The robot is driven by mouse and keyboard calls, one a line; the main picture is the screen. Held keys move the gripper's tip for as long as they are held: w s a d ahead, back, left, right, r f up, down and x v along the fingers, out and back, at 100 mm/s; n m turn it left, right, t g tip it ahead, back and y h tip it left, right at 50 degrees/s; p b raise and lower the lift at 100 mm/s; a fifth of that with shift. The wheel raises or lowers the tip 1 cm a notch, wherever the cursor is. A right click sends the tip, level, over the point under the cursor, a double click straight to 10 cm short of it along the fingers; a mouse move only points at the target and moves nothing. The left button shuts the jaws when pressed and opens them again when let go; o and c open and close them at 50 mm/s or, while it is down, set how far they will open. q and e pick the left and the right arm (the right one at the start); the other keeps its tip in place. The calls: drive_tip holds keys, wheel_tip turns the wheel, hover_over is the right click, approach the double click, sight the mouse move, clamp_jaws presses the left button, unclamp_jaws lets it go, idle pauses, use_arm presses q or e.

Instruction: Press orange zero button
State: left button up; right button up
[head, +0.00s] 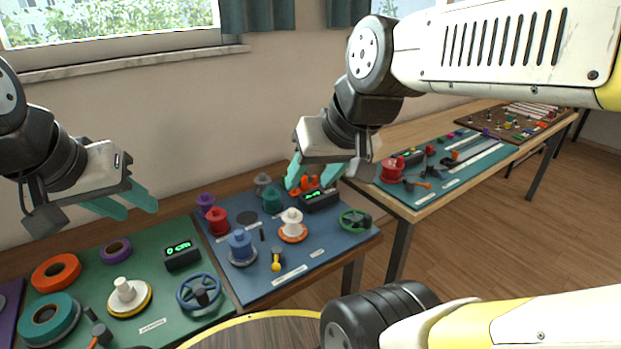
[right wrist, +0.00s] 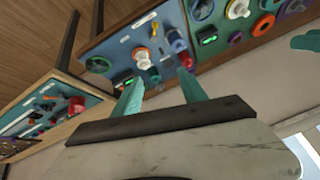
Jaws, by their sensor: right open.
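An orange thing (head: 311,180), partly hidden by my right gripper (head: 304,187), shows at the back of the blue mat beside a small black counter box (head: 320,200) with a green display. I cannot tell whether it is the zero button. My right gripper is open, with its teal fingers pointing down over that area; contact cannot be judged. The right wrist view shows both fingers apart and empty, with the counter box (right wrist: 124,82) near one fingertip. My left gripper (head: 141,211) is open and empty above the green mat.
The blue mat (head: 330,242) holds red, blue and white spools and a green handwheel (head: 355,221). The green mat (head: 205,325) has another counter box (head: 182,255), tape rolls and a blue handwheel (head: 200,292). Another table with a teal mat (head: 445,190) stands at right.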

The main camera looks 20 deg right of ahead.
clamp_jaws()
idle(1.4)
